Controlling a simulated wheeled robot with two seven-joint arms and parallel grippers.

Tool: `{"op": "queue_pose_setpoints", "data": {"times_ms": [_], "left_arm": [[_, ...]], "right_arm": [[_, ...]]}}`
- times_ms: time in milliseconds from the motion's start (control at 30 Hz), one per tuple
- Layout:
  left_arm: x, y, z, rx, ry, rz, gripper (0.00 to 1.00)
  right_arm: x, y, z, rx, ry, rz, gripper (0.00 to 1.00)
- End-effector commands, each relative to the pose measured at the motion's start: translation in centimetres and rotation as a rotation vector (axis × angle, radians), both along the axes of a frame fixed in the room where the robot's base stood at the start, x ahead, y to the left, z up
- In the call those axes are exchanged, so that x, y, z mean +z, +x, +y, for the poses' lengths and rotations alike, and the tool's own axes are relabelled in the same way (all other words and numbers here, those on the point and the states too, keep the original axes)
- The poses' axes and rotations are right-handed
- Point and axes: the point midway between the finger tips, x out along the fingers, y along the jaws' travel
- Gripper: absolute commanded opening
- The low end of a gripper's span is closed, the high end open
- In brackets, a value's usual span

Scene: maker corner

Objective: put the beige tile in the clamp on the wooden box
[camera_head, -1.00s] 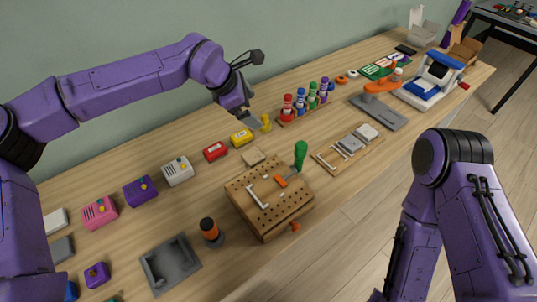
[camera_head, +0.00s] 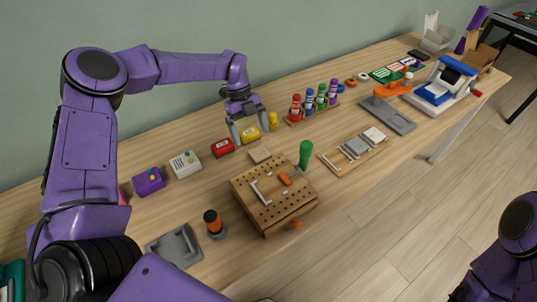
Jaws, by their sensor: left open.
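The beige tile (camera_head: 260,155) lies flat on the table, just behind the wooden box (camera_head: 262,207). The box has a perforated top. A clamp (camera_head: 264,192) is on that top, with pale bracket-like parts, an orange piece (camera_head: 285,179) and a green handle (camera_head: 305,155) at the box's right rear. My left gripper (camera_head: 249,138) points down with its fingers spread, a little behind the tile and close to the yellow block (camera_head: 250,134). It holds nothing I can see. My right gripper is out of view.
A red block (camera_head: 222,147) and a white box (camera_head: 185,164) stand left of the tile. A yellow peg (camera_head: 273,121) and a rack of bottles (camera_head: 310,103) are to the right. A wooden tray of tiles (camera_head: 353,149) lies right of the box. An orange-black cylinder (camera_head: 212,222) stands left.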

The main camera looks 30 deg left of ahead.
Motion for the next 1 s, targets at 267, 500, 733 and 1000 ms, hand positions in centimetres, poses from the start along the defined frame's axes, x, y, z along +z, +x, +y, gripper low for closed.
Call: {"op": "queue_pose_setpoints", "data": {"times_ms": [267, 500, 733, 1000], "left_arm": [[-3.3, -0.2, -1.8, -0.012, 0.002, 0.001, 0.94], [-6.8, -0.5, -3.0, -0.010, 0.001, -0.003, 0.94], [-7.1, -0.5, -3.0, -0.010, 0.000, -0.005, 0.90], [-7.0, -0.5, -3.0, -0.010, 0.000, -0.006, 0.28]], "right_arm": [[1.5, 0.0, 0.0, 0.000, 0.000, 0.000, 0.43], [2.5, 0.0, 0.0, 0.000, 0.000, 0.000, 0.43], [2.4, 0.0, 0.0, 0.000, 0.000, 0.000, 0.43], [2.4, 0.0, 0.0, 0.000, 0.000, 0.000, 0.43]]}}
